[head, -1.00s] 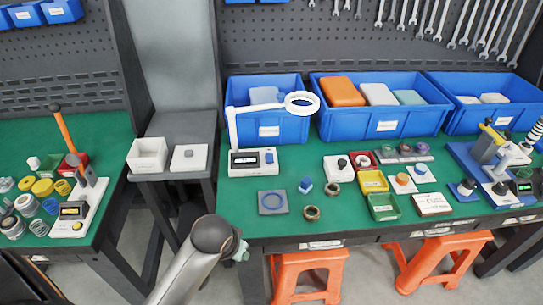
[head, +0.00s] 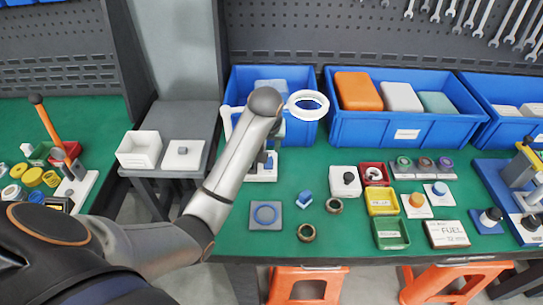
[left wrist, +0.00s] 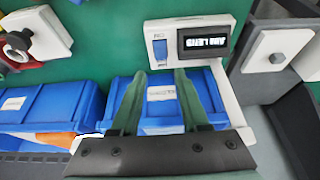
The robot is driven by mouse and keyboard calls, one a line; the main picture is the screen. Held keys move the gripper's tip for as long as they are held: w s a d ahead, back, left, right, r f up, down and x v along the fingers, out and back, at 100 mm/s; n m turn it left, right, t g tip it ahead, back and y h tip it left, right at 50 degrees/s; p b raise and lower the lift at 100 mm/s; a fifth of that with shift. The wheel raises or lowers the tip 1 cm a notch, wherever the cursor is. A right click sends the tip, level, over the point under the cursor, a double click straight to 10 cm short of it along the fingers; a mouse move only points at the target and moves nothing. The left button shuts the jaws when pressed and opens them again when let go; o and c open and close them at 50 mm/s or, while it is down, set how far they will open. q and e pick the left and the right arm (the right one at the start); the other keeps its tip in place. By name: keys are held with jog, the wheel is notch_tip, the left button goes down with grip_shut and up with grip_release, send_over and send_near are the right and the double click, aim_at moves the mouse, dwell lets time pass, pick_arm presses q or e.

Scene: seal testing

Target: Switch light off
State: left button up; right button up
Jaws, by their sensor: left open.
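The ring light has a white ring (head: 323,104) on a post rising from a white base (head: 262,174) on the green bench, in front of a blue bin. In the left wrist view the base (left wrist: 207,24) shows a blue switch (left wrist: 160,50) beside a black display (left wrist: 207,40) with white lettering. My left gripper (left wrist: 158,76) is open and empty, its fingertips just short of the base on the switch side. I see no contact. In the head view my arm hides most of the base, and the gripper is largely hidden. My right gripper is out of view.
Blue bins (head: 405,134) line the back of the bench. Small coloured trays (head: 391,233) stand to the right. A white box (head: 139,150) sits on the grey side stand.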

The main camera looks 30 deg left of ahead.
aim_at(268, 166)
pick_arm(q)
jog(key=x, duration=1)
jog(key=shift+a+f, duration=0.1)
jog(key=shift+f, duration=0.35)
grip_shut()
